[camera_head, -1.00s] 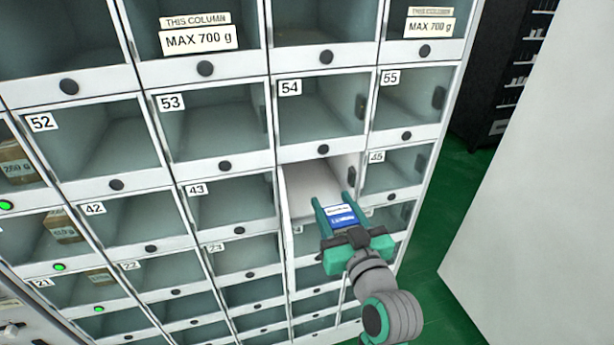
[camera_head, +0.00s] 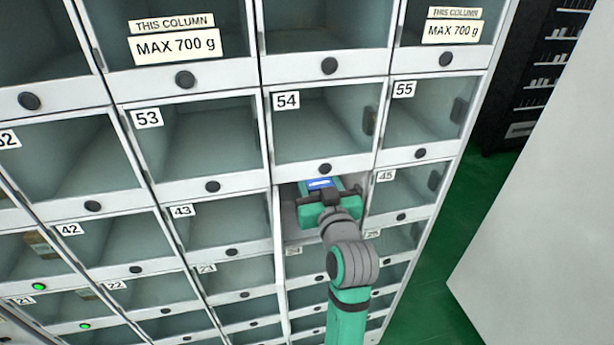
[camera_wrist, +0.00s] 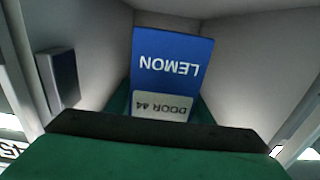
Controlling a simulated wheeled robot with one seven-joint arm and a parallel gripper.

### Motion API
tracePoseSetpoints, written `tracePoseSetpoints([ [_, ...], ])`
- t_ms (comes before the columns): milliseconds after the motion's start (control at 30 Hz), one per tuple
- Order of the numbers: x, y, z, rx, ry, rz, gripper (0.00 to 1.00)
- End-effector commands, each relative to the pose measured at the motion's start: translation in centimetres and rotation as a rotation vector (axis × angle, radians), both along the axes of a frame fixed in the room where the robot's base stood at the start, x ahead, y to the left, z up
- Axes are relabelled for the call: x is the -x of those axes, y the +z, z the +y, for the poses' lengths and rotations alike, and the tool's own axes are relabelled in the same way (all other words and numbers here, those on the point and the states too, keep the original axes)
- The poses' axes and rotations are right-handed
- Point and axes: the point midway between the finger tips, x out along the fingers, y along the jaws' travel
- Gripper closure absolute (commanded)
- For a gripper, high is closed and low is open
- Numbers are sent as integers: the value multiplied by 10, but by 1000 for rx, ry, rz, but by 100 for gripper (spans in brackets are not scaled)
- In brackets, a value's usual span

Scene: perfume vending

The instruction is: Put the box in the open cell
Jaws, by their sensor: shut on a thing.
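The box (camera_head: 320,184) is blue with a white label; in the wrist view the box (camera_wrist: 172,62) reads LEMON and DOOR 44, upside down. My gripper (camera_head: 325,188) is shut on it and reaches inside the open cell (camera_head: 289,220), below cell 54 and between cells 43 and 45. In the wrist view the cell's pale walls (camera_wrist: 250,60) surround the box. My gripper and arm hide much of the cell's front, and I cannot tell whether the box touches the cell floor.
Closed clear-fronted cells surround the open one, including 54 (camera_head: 318,125), 43 (camera_head: 210,218) and 45 (camera_head: 402,188). A dark latch block (camera_wrist: 58,80) sits on the cell's side wall in the wrist view. A white panel (camera_head: 550,220) stands at right, with green floor (camera_head: 430,270) between.

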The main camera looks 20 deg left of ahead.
Motion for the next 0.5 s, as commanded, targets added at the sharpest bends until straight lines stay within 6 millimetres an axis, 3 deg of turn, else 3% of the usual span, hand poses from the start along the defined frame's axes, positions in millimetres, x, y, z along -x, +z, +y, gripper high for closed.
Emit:
tracePoseSetpoints([
  [167, -1, -4, 11, 0, 10, 2, 79],
  [400, 2, -33, 19, 0, 23, 4, 79],
  [500, 3, -36, 20, 0, 24, 0, 79],
])
